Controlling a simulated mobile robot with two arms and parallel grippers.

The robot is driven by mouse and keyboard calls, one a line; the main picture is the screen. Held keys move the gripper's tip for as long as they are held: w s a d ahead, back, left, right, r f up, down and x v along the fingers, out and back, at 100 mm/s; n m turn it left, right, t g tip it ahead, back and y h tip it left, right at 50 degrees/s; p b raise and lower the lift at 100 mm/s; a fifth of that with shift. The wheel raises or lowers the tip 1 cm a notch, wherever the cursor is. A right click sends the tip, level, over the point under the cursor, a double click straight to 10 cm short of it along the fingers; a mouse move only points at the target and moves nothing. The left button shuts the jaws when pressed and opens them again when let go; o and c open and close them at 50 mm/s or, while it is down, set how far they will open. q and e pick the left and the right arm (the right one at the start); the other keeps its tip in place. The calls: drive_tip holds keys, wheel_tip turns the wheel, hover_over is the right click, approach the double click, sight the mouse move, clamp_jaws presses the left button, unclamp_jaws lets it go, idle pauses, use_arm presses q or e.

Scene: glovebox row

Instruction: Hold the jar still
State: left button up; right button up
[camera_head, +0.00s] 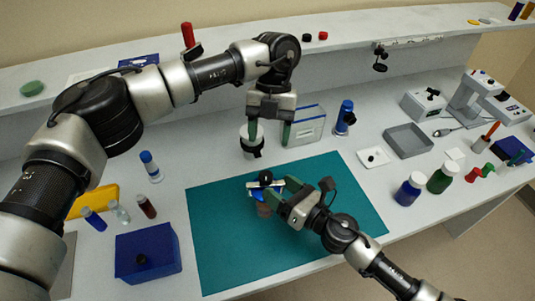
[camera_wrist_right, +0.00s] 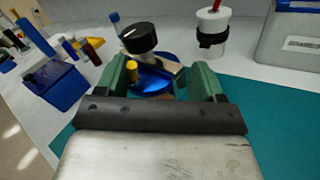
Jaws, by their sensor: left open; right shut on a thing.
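The fingers and wrist hide much of the held object. My left gripper (camera_head: 269,133) is open and points down, higher and farther back, near a white cup with a black band (camera_head: 251,153).
A grey-white box (camera_head: 305,127) stands beside the cup. A blue box (camera_head: 147,254) and small vials (camera_head: 146,206) are at the left. A grey tray (camera_head: 407,141), blue bottle (camera_head: 409,189) and green bottle (camera_head: 441,179) are at the right. The mat's front part is clear.

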use_arm(q)
drive_tip(key=shift+v, duration=1.35)
use_arm(e)
drive_tip(key=shift+s+f, duration=0.1)
drive_tip(key=shift+f, duration=0.25)
drive_tip(key=o, duration=0.9)
drive_tip(key=shift+c, duration=0.2)
use_arm(q)
drive_tip(key=shift+w, duration=0.1)
use_arm(e)
drive_tip(key=o, duration=0.4)
drive_tip(key=shift+r, duration=0.1)
drive_tip(key=shift+c, duration=0.2)
